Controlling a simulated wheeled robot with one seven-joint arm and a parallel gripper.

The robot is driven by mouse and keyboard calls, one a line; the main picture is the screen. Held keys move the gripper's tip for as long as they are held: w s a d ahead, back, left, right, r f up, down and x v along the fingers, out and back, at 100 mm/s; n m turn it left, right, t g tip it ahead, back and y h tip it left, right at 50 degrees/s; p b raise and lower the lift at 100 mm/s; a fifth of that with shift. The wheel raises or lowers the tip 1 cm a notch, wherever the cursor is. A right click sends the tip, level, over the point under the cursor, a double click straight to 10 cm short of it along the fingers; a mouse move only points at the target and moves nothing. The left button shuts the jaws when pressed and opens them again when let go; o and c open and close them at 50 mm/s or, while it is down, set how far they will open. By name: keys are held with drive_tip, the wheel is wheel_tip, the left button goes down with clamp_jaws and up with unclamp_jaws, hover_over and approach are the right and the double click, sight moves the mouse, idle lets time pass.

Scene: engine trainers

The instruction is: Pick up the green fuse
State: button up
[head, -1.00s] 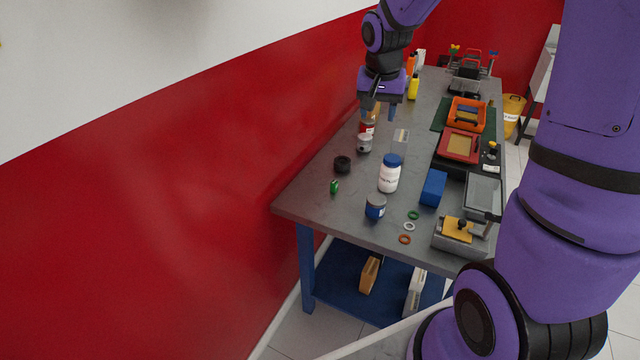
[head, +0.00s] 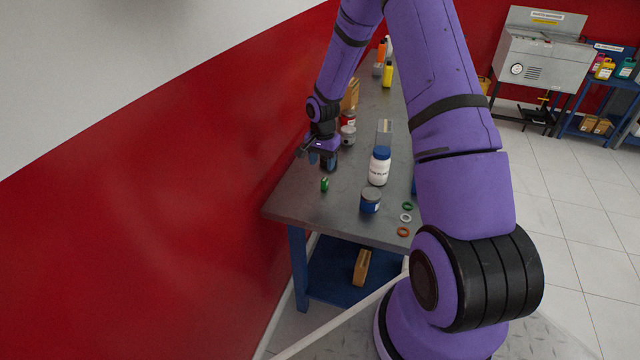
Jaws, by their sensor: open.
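The small green fuse (head: 324,184) stands on the grey workbench (head: 297,202) near its left edge. My gripper (head: 321,168) is open and hangs just behind and above the fuse in the picture. The fuse is outside the jaws as far as I can tell. The exact gap between fingertips and fuse is hard to judge at this size.
A white bottle with a blue lid (head: 380,168) and a dark blue jar (head: 371,201) stand right of the fuse. Green, white and red rings (head: 403,231) lie further right. A grey can (head: 348,136) stands behind. My own arm hides the bench's right side.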

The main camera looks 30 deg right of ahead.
sight(324, 180)
wheel_tip(324, 180, down, 4)
drive_tip(key=shift+f, duration=0.2)
drive_tip(key=shift+d+f, duration=0.15)
drive_tip(key=shift+f, duration=1.2)
drive_tip(key=shift+d+f, duration=0.1)
drive_tip(key=shift+f, duration=1.2)
clamp_jaws()
